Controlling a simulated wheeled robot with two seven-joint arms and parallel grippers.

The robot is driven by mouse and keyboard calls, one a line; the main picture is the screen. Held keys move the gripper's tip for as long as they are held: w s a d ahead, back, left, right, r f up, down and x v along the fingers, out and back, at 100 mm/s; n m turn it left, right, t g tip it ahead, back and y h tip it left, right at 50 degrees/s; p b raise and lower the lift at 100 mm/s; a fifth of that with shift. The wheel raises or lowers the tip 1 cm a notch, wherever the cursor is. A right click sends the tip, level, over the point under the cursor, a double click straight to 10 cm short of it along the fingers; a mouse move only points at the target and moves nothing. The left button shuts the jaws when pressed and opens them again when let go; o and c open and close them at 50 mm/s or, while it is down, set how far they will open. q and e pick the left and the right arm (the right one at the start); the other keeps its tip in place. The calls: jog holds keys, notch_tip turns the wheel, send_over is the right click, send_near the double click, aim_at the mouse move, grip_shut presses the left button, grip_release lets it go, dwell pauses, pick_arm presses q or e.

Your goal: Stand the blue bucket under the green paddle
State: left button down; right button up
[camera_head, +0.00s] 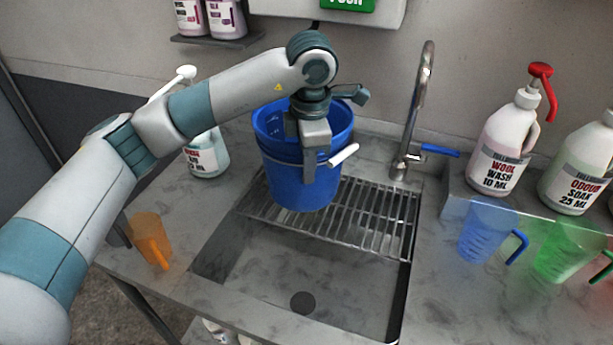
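The blue bucket (278,178) is upright at the left end of the metal rack over the sink. Whether its base rests on the rack is hard to tell. The green paddle (347,4) is on the front of a white wall box at the top edge, behind and above the bucket, and is cut off by the frame. My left gripper (308,150) points down at the bucket's front rim, covering part of it. A white handle grip (343,155) shows beside its fingers. Whether the fingers are closed on the rim or handle is unclear. My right gripper is out of view.
The metal rack (385,222) spans the sink's back, right of the bucket. A tall tap (415,110) stands behind it. Bottles (500,145) and blue (485,232) and green (567,250) jugs are right. An orange jug (150,238) and white bottle (207,158) are left.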

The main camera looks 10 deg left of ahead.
aim_at(307, 194)
pick_arm(q)
jog(key=shift+w+a+f, duration=0.15)
jog(key=shift+w+a, duration=0.1)
jog(key=shift+f+p, duration=0.45)
jog(key=shift+f, duration=0.05)
notch_tip(307, 194, down, 3)
jog(key=shift+r+p, duration=0.15)
jog(key=shift+p, duration=0.5)
